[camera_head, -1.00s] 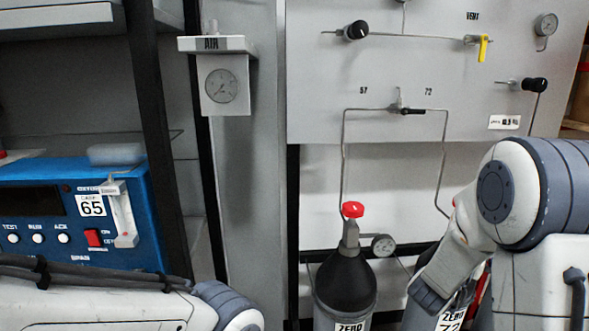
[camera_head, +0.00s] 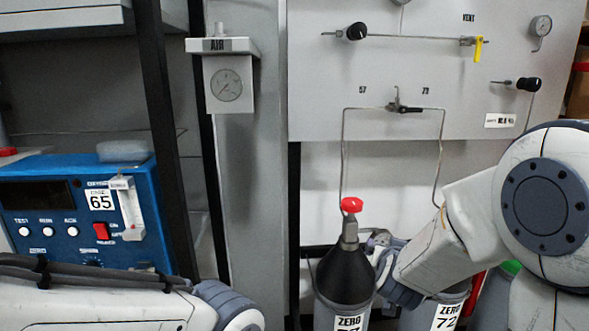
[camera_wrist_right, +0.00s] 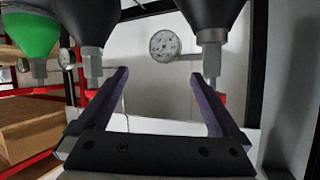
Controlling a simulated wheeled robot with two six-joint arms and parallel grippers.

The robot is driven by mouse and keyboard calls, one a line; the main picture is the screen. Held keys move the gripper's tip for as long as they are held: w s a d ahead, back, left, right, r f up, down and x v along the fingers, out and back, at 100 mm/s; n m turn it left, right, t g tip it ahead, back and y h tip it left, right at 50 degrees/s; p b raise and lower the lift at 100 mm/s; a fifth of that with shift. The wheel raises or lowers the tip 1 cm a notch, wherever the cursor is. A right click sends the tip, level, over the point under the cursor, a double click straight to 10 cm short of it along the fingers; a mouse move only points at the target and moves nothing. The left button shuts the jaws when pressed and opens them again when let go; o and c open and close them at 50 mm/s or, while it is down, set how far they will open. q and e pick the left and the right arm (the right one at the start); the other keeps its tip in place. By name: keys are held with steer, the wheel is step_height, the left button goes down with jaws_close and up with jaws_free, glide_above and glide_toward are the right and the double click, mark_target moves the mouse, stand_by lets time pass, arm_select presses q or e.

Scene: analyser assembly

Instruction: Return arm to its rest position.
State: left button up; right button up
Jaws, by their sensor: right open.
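In the head view the right fingertips cannot be made out. My left arm (camera_head: 100,305) lies along the lower left edge of the head view, and its gripper is out of the picture.
A grey valve panel (camera_head: 400,70) is behind. The blue analyser (camera_head: 75,215) and the air gauge (camera_head: 226,85) are at left.

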steer(key=s+a+f+n+g+y, duration=0.2)
steer(key=s+a+n+g+y, duration=0.15)
steer(key=s+a, duration=0.55)
steer(key=s+a+f+n+g+y, duration=0.2)
steer(key=s+a+n+g+y, duration=0.15)
steer(key=s+a, duration=0.45)
steer(key=s+f+n+g+h, duration=0.15)
steer(key=s+n+g, duration=0.4)
steer(key=s, duration=1.05)
step_height(320, 180, up, 17)
steer(key=p, duration=1.7)
steer(key=shift+s+h, duration=0.2)
steer(key=shift+h, duration=0.15)
